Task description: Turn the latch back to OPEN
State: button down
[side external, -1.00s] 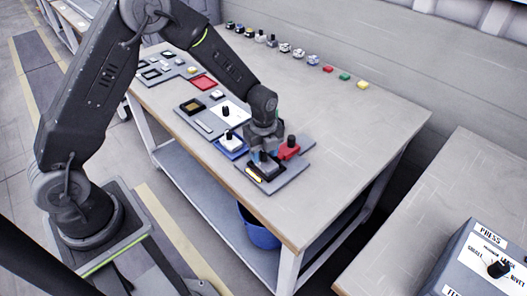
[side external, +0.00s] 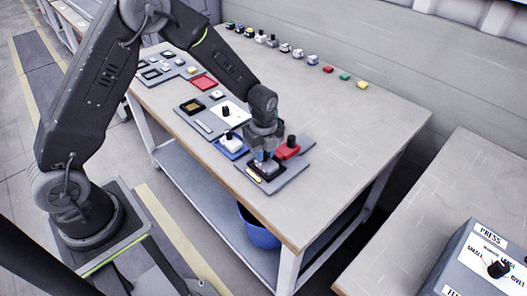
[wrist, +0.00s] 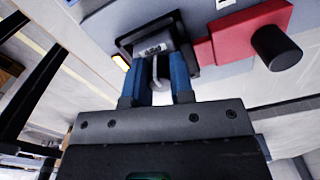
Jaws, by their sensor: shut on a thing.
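The latch is a red block with a black round knob (side external: 288,151). It sits on a grey plate at the table's near right, and in the wrist view the red latch (wrist: 243,38) lies right of my fingers. Its narrow red end reaches the rim of a dark socket (wrist: 188,73). A grey labelled block (wrist: 153,46) with a pale curved wire is in the socket. My gripper (side external: 264,157) is over the socket, and its blue fingers (wrist: 156,85) are shut on the grey block, apart from the red knob. The OPEN marking is not readable.
A blue fixture with a pale block (side external: 231,146) stands just left of the grey plate. Several small parts line the table's back edge. The right of the table is clear.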

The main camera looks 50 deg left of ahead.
jog(key=shift+n, duration=2.3)
jog(key=shift+s+n, duration=0.1)
jog(key=shift+n, duration=2.1)
jog(key=shift+d+n, duration=0.1)
jog(key=shift+n, duration=4.2)
jog(key=c, duration=1)
grip_release()
